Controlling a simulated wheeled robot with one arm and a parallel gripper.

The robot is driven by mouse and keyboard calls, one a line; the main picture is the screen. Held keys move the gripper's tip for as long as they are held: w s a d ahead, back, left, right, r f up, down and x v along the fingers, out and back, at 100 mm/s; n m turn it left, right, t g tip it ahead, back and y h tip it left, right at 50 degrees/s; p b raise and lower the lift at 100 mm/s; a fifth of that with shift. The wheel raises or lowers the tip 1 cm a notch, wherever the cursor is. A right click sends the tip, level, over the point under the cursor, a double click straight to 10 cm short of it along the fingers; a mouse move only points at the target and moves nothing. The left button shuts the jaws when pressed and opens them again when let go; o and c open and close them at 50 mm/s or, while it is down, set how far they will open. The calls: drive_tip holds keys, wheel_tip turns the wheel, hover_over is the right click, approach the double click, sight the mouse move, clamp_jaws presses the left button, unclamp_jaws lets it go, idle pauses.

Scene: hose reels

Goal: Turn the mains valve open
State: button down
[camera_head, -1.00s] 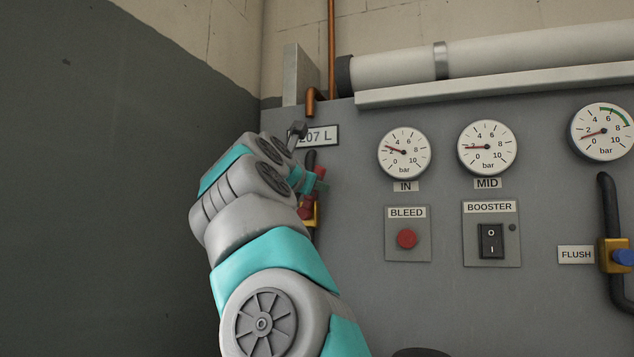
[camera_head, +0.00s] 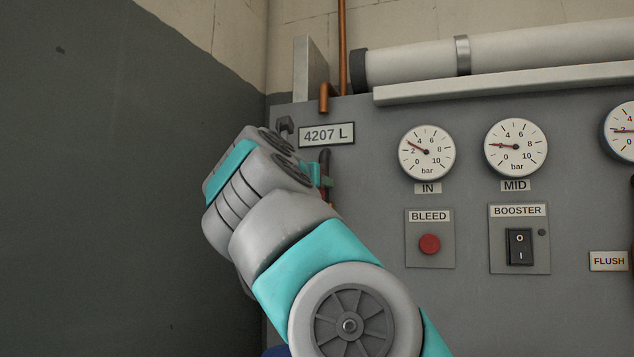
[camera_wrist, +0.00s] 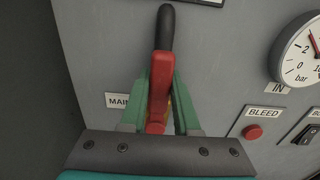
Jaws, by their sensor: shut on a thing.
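The mains valve's red lever (camera_wrist: 161,66) stands in the middle of the wrist view, in front of a dark pipe (camera_wrist: 166,25). My gripper (camera_wrist: 160,82) has its two green fingers on either side of the lever and is shut on it. A little yellow of the valve body shows low between the fingers. The label (camera_wrist: 117,101) beside it reads "MAI", the rest hidden by a finger.
On the grey panel right of the valve are the IN gauge (camera_head: 427,152), the MID gauge (camera_head: 516,147), the red BLEED button (camera_head: 429,244) and the BOOSTER switch (camera_head: 520,247). A "4207 L" plate (camera_head: 327,135) is above. A dark wall (camera_head: 110,190) closes the left side.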

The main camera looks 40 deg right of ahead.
drive_tip(key=c, duration=0.6)
unclamp_jaws()
drive_tip(key=shift+c, duration=0.2)
drive_tip(key=shift+a, duration=0.1)
drive_tip(key=b+v, duration=0.1)
drive_tip(key=v, duration=0.6)
drive_tip(key=shift+s+a+b, duration=0.15)
drive_tip(key=shift+a+b, duration=0.15)
